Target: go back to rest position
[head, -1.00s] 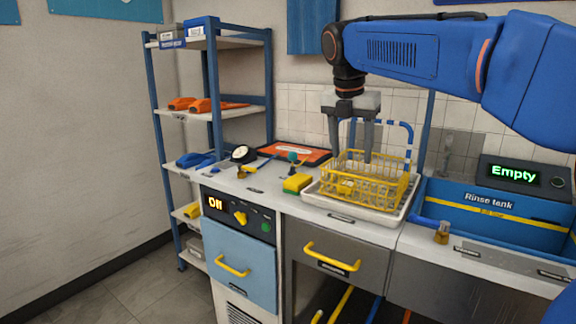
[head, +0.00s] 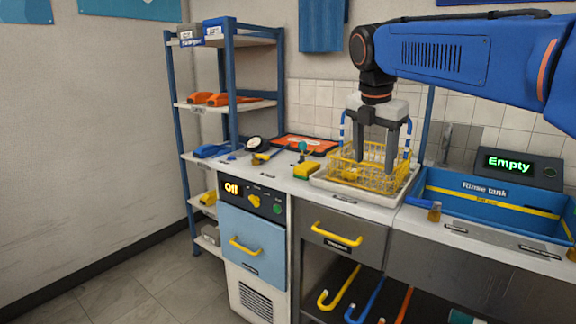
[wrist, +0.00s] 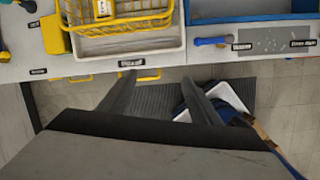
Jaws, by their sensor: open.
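My gripper (head: 376,148) is open and empty in the head view, with its two grey fingers pointing down in front of the yellow wire basket (head: 350,179). The basket stands in a white tray (head: 326,186) on the counter. In the wrist view, my gripper (wrist: 160,95) has its fingers spread over the floor in front of the counter edge. The basket (wrist: 122,20) and the tray (wrist: 92,48) show at the top of that view. Nothing is between the fingers.
The rinse tank (head: 485,200) and its "Empty" display (head: 508,164) stand to the right. A yellow-green sponge (head: 306,171) and a dial gauge (head: 254,143) lie left of the basket. A blue shelf rack (head: 230,100) stands at the left. Floor at the left is clear.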

